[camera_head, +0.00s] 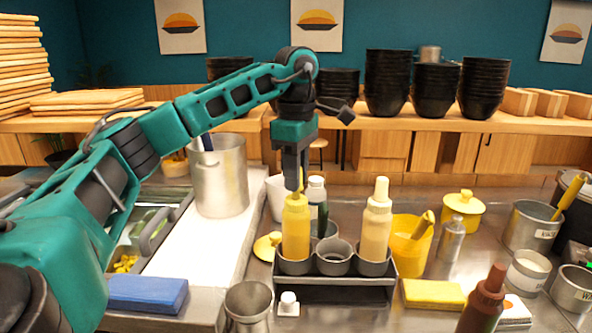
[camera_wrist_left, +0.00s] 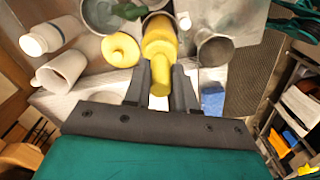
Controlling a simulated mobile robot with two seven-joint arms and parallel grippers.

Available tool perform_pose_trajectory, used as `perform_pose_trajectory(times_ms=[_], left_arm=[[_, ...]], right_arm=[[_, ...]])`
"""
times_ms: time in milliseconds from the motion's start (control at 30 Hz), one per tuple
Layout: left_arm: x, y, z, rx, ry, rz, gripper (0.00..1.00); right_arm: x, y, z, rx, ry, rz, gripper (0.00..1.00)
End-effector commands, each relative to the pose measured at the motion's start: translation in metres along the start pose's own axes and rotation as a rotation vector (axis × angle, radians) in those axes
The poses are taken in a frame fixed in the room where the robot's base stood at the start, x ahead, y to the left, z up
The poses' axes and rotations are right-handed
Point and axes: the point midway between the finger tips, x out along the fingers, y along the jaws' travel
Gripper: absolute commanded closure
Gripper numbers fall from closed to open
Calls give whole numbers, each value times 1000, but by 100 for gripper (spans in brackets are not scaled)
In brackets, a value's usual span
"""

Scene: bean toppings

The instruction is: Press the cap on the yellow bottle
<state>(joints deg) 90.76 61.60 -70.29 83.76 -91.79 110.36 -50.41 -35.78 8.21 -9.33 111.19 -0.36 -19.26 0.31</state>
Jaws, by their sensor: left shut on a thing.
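The yellow bottle (camera_head: 296,232) stands upright in the left cup of a dark metal holder (camera_head: 333,295). Its yellow cap with a tapered nozzle is on top. My left gripper (camera_head: 294,187) points down from above and is shut on the cap's nozzle. In the left wrist view, the yellow bottle (camera_wrist_left: 159,45) lies between the two fingers of my left gripper (camera_wrist_left: 160,82). The fingers partly hide the nozzle in the head view. My right gripper is not in view.
A cream bottle (camera_head: 376,228) stands in the holder's right cup; the middle cup (camera_head: 334,257) looks empty. A dark green bottle with a white cap (camera_head: 317,190) is just behind. A steel pot (camera_head: 219,177), yellow container (camera_head: 408,247) and metal cup (camera_head: 248,305) surround the holder.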

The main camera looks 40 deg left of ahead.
Motion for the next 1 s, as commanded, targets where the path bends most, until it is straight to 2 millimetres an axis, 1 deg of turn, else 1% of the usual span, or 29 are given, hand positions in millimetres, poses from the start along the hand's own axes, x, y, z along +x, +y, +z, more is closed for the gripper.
perform_pose_trajectory(times_ms=[367,733,1000], left_arm=[[2,0,0,0,0,0,87],[12,0,0,0,0,-1,87],[13,0,0,0,0,0,87]], right_arm=[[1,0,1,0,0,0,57],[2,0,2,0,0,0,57],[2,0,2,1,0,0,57]])
